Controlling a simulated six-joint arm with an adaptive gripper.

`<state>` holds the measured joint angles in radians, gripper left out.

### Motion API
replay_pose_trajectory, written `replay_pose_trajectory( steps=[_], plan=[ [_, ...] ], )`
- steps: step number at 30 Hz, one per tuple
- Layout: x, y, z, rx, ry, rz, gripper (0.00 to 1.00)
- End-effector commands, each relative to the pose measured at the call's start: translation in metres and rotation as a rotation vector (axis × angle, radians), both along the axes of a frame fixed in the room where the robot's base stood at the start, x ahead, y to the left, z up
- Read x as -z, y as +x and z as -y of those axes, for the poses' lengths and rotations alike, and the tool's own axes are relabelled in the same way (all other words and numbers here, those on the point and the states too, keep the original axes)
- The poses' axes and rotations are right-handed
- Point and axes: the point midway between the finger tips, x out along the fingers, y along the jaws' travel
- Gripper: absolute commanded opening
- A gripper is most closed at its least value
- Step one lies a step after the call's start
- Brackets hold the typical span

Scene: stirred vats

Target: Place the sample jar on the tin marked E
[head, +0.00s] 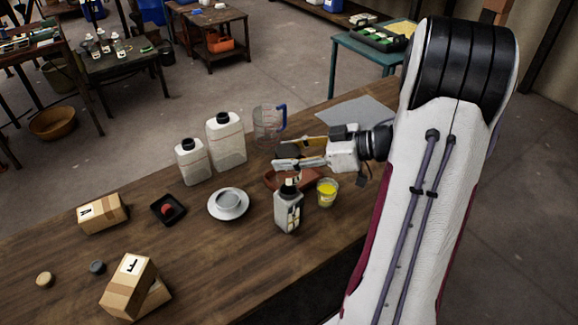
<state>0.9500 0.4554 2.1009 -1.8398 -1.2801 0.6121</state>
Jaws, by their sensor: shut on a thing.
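My gripper (281,154) reaches in from the right, above the back of the wooden table. It is shut on a small dark thing (290,151), mostly hidden by the fingers; I cannot tell whether it is the sample jar. A clear jar with yellow contents (327,192) stands on the table in front of the gripper. A squarish pale bottle with a dark cap (288,212) stands to its left. I cannot make out a tin marked E. A cardboard box at the front left bears a letter label (132,265) that I cannot read surely.
A reddish dish (275,181) lies below the gripper. Two white jugs (226,145) and a clear measuring jug (267,123) stand left of it. The front middle is clear.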

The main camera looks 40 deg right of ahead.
Motion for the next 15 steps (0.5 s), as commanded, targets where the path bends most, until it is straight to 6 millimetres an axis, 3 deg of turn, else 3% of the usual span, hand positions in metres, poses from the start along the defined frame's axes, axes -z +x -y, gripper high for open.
replay_pose_trajectory(
  steps=[15],
  plan=[
    [0.0096,-0.0001,-0.0003,0.0,0.002,-0.001,0.17]
  ],
)
